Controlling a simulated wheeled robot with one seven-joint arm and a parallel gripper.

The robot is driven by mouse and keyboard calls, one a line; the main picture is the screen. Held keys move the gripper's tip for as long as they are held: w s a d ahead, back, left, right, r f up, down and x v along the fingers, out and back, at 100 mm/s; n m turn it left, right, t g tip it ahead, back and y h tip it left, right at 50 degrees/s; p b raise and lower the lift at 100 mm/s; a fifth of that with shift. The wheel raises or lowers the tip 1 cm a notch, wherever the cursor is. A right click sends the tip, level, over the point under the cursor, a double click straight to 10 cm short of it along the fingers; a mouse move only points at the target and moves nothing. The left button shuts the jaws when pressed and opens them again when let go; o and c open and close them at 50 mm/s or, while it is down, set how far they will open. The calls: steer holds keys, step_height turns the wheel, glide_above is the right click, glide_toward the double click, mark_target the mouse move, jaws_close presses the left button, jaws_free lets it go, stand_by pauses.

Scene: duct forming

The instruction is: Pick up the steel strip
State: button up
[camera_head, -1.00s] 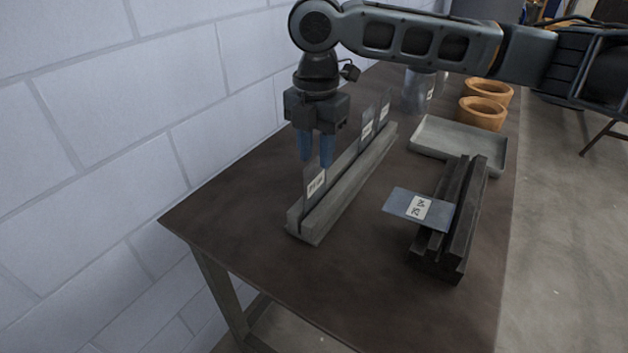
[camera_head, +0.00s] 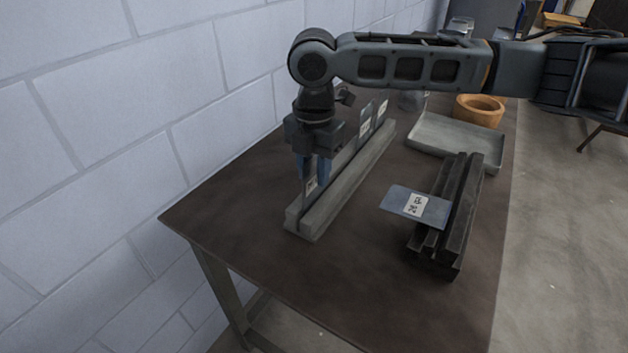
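A grey slotted rack (camera_head: 345,190) holds upright steel strips with white labels. The nearest steel strip (camera_head: 311,186) stands at the rack's front end, partly hidden by my gripper. Two more strips, one of them here (camera_head: 364,128), stand farther back in the slot. My gripper (camera_head: 313,178) points down with its blue fingers at the nearest strip's upper part, one to each side in the picture. A gap shows between the fingers, so it looks open. Whether a finger touches the strip cannot be told.
A black slotted block (camera_head: 462,215) stands to the right with a labelled blue-grey plate (camera_head: 400,198) lying across it. Behind are a grey tray (camera_head: 430,136) and an orange-brown bowl (camera_head: 478,108). The table's front left (camera_head: 235,220) is clear; a block wall runs along the left.

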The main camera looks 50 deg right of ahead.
steer(key=shift+f, duration=0.15)
jaws_close()
stand_by(0.4)
